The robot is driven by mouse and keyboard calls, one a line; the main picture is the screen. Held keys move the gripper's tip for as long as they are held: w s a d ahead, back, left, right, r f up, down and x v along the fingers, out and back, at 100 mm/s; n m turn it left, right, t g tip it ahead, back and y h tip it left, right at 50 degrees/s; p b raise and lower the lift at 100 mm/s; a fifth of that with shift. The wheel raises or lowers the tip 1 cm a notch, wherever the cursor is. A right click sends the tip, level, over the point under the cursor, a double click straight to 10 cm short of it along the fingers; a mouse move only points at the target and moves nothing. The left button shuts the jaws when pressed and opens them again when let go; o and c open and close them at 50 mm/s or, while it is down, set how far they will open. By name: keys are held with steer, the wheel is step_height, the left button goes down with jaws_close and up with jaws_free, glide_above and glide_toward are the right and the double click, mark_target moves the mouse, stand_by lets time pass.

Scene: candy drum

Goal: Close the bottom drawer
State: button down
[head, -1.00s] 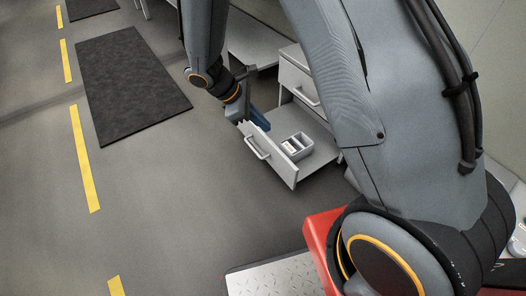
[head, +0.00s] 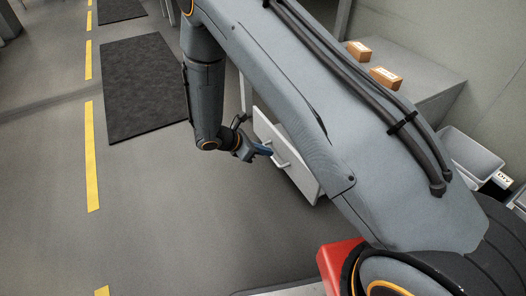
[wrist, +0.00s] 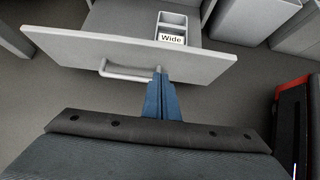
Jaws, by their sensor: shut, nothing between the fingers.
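The bottom drawer is pulled out. Its pale grey front panel (wrist: 205,62) spans the top of the wrist view, and the panel (head: 303,178) also shows in the head view, partly behind my arm. Its bar handle (wrist: 125,72) is on the outer face. My gripper (wrist: 160,72) is shut and empty, its blue fingers pointing at the panel by the right end of the handle. In the head view my gripper (head: 268,151) is in front of the panel. I cannot tell whether the fingertips touch it.
A small grey divided box (wrist: 172,27) labelled "Wide" sits inside the drawer. Grey bins (wrist: 255,18) stand to the right in the wrist view. Boxes (head: 385,77) lie on a grey top at the right. Floor left of my gripper is clear up to a dark mat (head: 143,88).

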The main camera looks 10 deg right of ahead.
mark_target(291, 152)
steer(key=b+x, duration=0.1)
steer(key=x, duration=0.1)
steer(key=d+r+b+x, duration=0.1)
steer(key=x, duration=0.2)
steer(key=b+x, duration=0.1)
steer(key=x, duration=0.2)
steer(key=shift+w+d+r, duration=0.3)
steer(key=shift+d, duration=0.3)
